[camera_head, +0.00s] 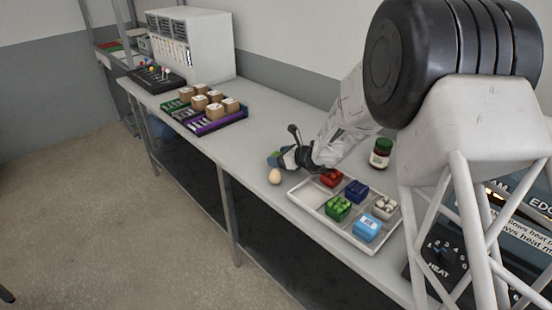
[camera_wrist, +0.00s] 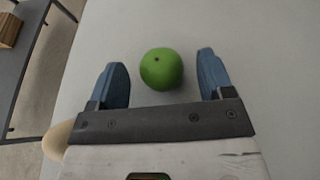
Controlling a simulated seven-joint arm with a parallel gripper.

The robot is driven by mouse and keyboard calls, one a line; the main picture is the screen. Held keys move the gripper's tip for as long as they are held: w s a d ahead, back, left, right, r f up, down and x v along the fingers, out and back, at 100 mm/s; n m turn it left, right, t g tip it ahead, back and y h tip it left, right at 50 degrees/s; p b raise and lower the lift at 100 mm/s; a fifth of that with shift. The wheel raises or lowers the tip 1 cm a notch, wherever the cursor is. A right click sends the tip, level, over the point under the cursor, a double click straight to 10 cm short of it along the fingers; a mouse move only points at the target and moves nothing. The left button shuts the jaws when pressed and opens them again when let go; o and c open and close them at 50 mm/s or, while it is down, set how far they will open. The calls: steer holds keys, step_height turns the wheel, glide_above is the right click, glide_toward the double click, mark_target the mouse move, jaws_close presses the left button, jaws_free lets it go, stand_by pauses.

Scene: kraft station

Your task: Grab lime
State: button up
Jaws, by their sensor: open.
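The lime (camera_wrist: 161,69) is a round green fruit on the light grey table. In the wrist view it lies between the two blue fingertips of my gripper (camera_wrist: 160,80), with a clear gap on both sides. My gripper is open and holds nothing. In the head view my gripper (camera_head: 281,158) is low over the table, behind the egg. A small green patch shows there by the blue fingers, and the rest of the lime is hidden or too small to tell.
An egg (camera_head: 275,176) lies close in front of my gripper. A white tray (camera_head: 308,204) with several small coloured boxes stands to the right. Wooden blocks (camera_head: 200,103) sit farther left, with bare table (camera_head: 240,140) between.

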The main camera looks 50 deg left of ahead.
stand_by(0.3)
steer(key=c, duration=1)
steer(key=shift+r, duration=0.15)
steer(key=shift+r, duration=4.9)
